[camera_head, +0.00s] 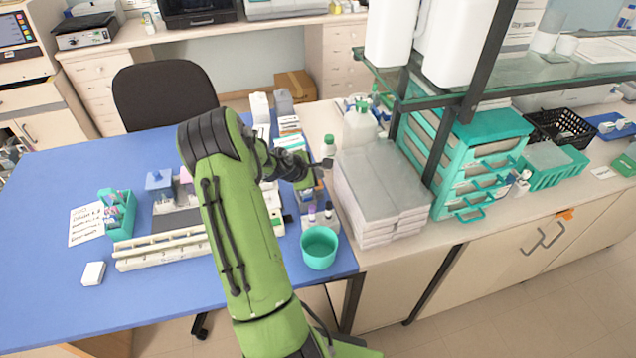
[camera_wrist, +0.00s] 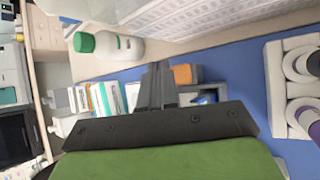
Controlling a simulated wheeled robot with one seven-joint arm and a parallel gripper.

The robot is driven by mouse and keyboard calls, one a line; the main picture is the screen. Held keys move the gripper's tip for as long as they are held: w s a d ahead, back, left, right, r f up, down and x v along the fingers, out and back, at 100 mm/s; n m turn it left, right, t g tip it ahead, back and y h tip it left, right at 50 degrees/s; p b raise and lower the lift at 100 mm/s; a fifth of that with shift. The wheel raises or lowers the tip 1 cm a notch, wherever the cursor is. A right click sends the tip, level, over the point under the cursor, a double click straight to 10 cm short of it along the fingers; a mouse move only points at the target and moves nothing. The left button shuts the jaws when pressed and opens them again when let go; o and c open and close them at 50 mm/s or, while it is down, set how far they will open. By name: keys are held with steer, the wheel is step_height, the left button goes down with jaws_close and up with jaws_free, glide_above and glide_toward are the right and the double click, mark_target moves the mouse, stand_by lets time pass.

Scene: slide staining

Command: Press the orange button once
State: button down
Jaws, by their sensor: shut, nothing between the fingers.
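An orange block-like part (camera_wrist: 184,74), which looks like the orange button, shows in the wrist view just right of my fingertips. It sits at the end of a small grey device (camera_wrist: 203,93) on the blue table, partly covered by my gripper. My gripper (camera_wrist: 158,68) is shut and empty, its fingers together. I cannot tell whether it touches the orange part; they look close but apart. In the head view my gripper (camera_head: 324,164) is near the table's right edge, and my arm hides much of what lies beneath.
A white bottle with a green cap (camera_wrist: 118,46) stands close to my gripper. Stacked pale trays (camera_head: 380,190) are to the right. A teal cup (camera_head: 319,247) and a white holder with vials (camera_head: 320,217) stand in front. A white rack (camera_head: 165,250) lies left of my arm.

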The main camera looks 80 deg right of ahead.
steer(key=shift+f, duration=0.1)
stand_by(0.7)
steer(key=shift+f+b, duration=0.35)
steer(key=shift+f+b, duration=0.6)
steer(key=shift+f, duration=0.2)
stand_by(0.7)
stand_by(0.4)
steer(key=shift+r+p, duration=0.95)
steer(key=shift+r, duration=0.3)
steer(key=shift+r, duration=0.1)
step_height(320, 180, up, 5)
steer(key=p, duration=0.4)
